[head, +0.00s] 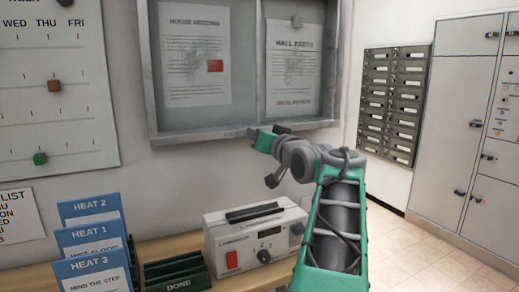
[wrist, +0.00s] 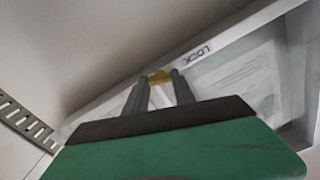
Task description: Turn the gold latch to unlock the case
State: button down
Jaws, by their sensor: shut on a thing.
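The case (head: 146,75) is a grey-framed glass notice cabinet on the wall in the head view, with papers behind its two panes. The gold latch (wrist: 160,75) shows in the wrist view on the case's frame, beside a LOCK label (wrist: 196,54). My gripper (wrist: 159,82) has its two grey fingers shut on the latch, one on either side of it. In the head view my gripper (head: 282,130) reaches the case's bottom edge, and the latch is hidden there. The case looks closed.
Below the case, a white box with a red switch (head: 232,261) and a dial stands on a wooden shelf. A green DONE tray (head: 178,274) and blue HEAT cards (head: 92,238) are to its left. Mailboxes (head: 393,100) and grey lockers (head: 460,130) are at right, with open floor before them.

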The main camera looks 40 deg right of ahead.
jog(key=shift+n+b, duration=1.5)
jog(key=shift+n, duration=0.3)
jog(key=c, duration=1)
grip_release()
jog(key=shift+c, duration=0.2)
jog(key=v, duration=0.7)
jog(key=shift+s+a, duration=0.2)
jog(key=shift+s, duration=0.2)
